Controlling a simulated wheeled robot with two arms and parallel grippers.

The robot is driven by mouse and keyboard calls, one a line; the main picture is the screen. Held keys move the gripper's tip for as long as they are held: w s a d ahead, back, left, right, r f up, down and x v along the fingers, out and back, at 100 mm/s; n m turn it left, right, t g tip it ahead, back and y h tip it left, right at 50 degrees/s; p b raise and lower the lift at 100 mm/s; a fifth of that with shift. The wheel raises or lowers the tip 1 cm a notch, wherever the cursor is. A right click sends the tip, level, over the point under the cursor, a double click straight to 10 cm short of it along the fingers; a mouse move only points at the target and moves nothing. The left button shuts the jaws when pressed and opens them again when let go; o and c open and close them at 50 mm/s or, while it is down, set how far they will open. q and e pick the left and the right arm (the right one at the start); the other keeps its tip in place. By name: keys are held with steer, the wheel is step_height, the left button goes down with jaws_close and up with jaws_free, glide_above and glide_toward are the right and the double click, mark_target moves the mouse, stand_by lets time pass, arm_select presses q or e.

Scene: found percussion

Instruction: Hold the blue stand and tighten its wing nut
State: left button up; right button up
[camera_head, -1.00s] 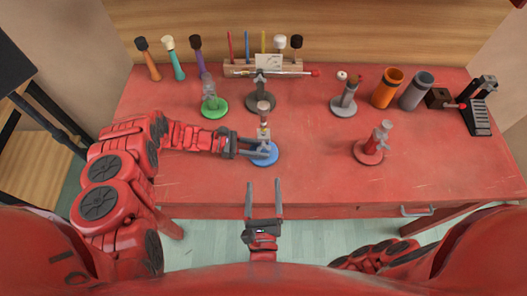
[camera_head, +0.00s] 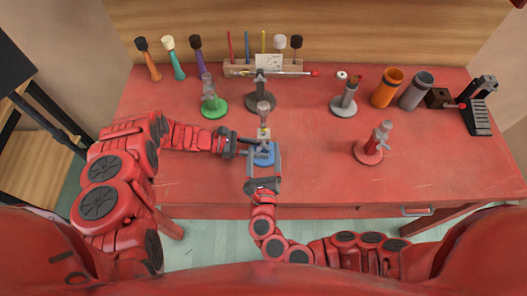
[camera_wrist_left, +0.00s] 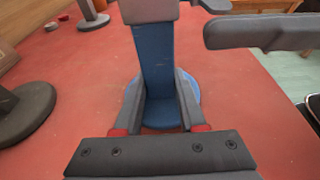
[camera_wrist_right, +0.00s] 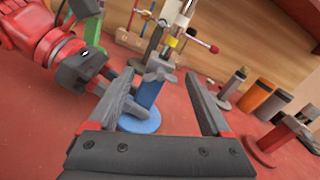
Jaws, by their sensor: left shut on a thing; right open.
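The blue stand (camera_head: 264,158) stands upright near the front middle of the red table, with a round blue base and a blue post. My left gripper (camera_head: 250,148) is shut on its post; the left wrist view shows the post (camera_wrist_left: 158,75) between the two fingers. My right gripper (camera_head: 264,160) is open and comes from the front, its fingers on either side of the stand. In the right wrist view the stand (camera_wrist_right: 146,97) shows between and beyond the open fingers.
A green-based stand (camera_head: 214,106), a dark stand (camera_head: 261,98) and a grey stand (camera_head: 344,104) stand behind. A red stand (camera_head: 370,150) is at right. Orange (camera_head: 388,88) and grey (camera_head: 416,92) cups stand farther back. The table is clear between the blue and red stands.

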jaws_close()
steer(key=m, duration=0.3)
stand_by(0.6)
jaws_free()
steer(key=s, duration=1.2)
stand_by(0.4)
